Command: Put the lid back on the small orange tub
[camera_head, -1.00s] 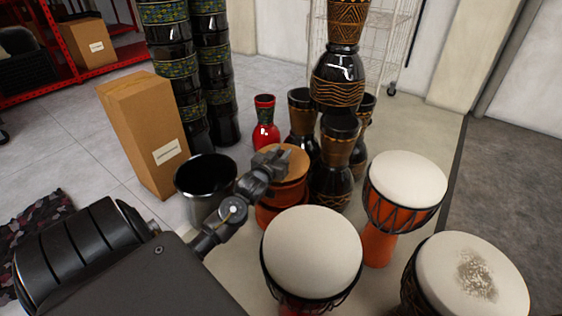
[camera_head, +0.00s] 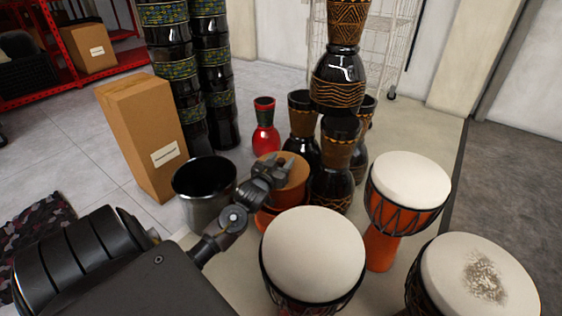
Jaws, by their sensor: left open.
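The small orange tub (camera_head: 264,217) stands on the floor in the middle of the view, between the dark metal bin and the nearest white-topped drum. A round brown-orange lid-like top (camera_head: 296,174) shows above it, offset to the right. My gripper hides part of both, so I cannot tell whether this top is seated on the tub. My left gripper (camera_head: 276,164) is open, with its fingers over the brown-orange top. I cannot tell whether they touch it. My right gripper is not in view.
The dark open bin (camera_head: 190,207) stands just left of my left gripper. White-topped drums (camera_head: 313,254) crowd the front and right. Black-and-brown goblet drums (camera_head: 334,170) stand close behind on the right, one stacked on top. A red vase (camera_head: 265,135) and a tall cardboard box (camera_head: 148,140) stand behind.

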